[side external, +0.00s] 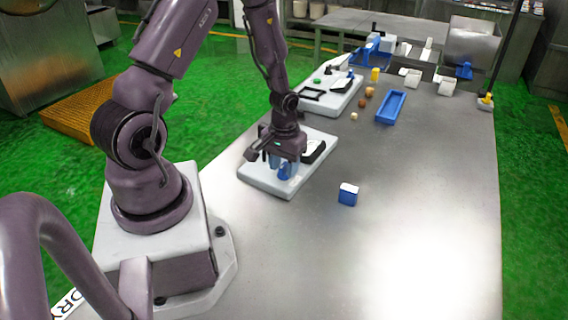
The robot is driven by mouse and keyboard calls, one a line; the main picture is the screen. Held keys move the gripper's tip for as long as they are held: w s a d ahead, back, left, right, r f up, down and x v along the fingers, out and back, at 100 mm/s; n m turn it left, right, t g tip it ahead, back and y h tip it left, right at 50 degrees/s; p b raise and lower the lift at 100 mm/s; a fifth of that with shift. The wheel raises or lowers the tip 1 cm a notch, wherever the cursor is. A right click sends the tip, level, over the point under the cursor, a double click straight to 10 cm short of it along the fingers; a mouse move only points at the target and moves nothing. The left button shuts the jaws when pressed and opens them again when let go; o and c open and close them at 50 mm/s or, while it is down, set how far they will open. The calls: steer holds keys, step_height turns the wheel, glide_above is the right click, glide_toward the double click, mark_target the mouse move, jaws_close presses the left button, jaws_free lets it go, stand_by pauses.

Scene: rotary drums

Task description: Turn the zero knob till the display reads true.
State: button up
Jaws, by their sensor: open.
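A pale grey panel (262,180) lies on the steel table just beyond my base. A blue knob-like part (285,172) stands on its near part, and a dark-framed display (316,150) sits at its right; its reading is too small to make out. My gripper (280,168) points down over the panel with its open fingers at the blue part. The fingers partly hide that part, and I cannot tell whether they touch it. A second pale panel (345,102) with a green button, a black frame and a dark screen lies farther back.
A blue and white block (348,194) stands right of the near panel. A blue tray (390,107), a yellow cylinder (375,74) and several small brown and tan pieces lie farther back. White bins (446,86) stand at the far right. The table's front right is clear.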

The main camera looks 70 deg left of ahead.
mark_target(284, 164)
steer(key=shift+c, duration=0.2)
jaws_close()
steer(key=m, duration=0.4)
steer(key=shift+m, duration=0.3)
steer(key=shift+o, duration=0.2)
jaws_free()
steer(key=shift+r, duration=0.15)
step_height(284, 164, up, 13)
